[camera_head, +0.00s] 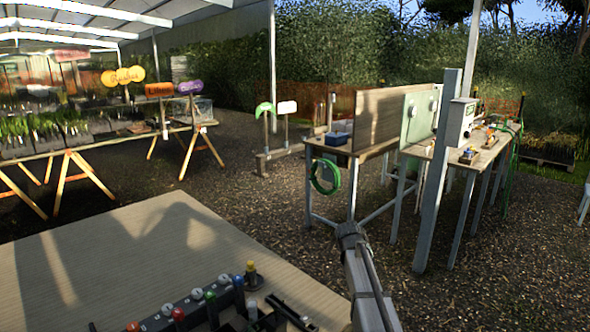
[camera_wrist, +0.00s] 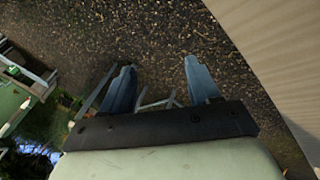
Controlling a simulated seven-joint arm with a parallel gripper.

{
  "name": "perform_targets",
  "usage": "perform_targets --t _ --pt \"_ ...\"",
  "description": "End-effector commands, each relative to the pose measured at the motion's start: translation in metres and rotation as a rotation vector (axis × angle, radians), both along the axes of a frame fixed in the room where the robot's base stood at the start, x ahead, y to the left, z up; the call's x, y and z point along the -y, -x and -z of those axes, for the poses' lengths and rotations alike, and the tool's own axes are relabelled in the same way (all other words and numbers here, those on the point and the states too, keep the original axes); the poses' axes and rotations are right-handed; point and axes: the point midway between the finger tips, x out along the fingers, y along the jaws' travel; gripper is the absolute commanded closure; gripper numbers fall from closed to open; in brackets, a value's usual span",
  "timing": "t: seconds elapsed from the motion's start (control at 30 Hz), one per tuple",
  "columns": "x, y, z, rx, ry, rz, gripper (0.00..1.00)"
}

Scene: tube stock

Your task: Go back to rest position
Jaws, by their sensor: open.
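My gripper (camera_wrist: 159,66) shows in the wrist view with its two blue-grey fingers apart and nothing between them. Gravel ground (camera_wrist: 140,30) lies behind the fingers. The light wooden table (camera_head: 110,250) fills the lower left of the head view, and what looks like its edge (camera_wrist: 285,50) runs down the right side of the wrist view. A dark rack (camera_head: 190,307) with several coloured-capped tubes stands at the table's near edge. A yellow-capped piece (camera_head: 252,275) stands just right of it. In the head view, part of my arm rises right of the table.
A bench (camera_head: 345,150) with upright panels, a grey post (camera_head: 437,170) and a green hose (camera_head: 325,178) stands across the gravel on the right. Plant tables on trestles (camera_head: 75,152) are at the left. Most of the table's visible top is clear.

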Motion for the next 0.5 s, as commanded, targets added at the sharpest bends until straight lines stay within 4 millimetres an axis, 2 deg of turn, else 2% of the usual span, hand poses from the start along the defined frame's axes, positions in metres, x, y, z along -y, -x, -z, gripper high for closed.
perform_targets --t 0.03,0.1,0.2,0.33,0.5 --pt "0.024 0.011 0.009 -0.008 0.015 0.006 0.39" --pt "0.050 0.023 0.025 -0.024 0.031 0.007 0.39" --pt "0.069 0.041 0.054 -0.055 0.036 0.006 0.39" --pt "0.073 0.063 0.093 -0.098 0.021 0.005 0.39" --pt "0.065 0.097 0.148 -0.163 -0.016 0.009 0.39"
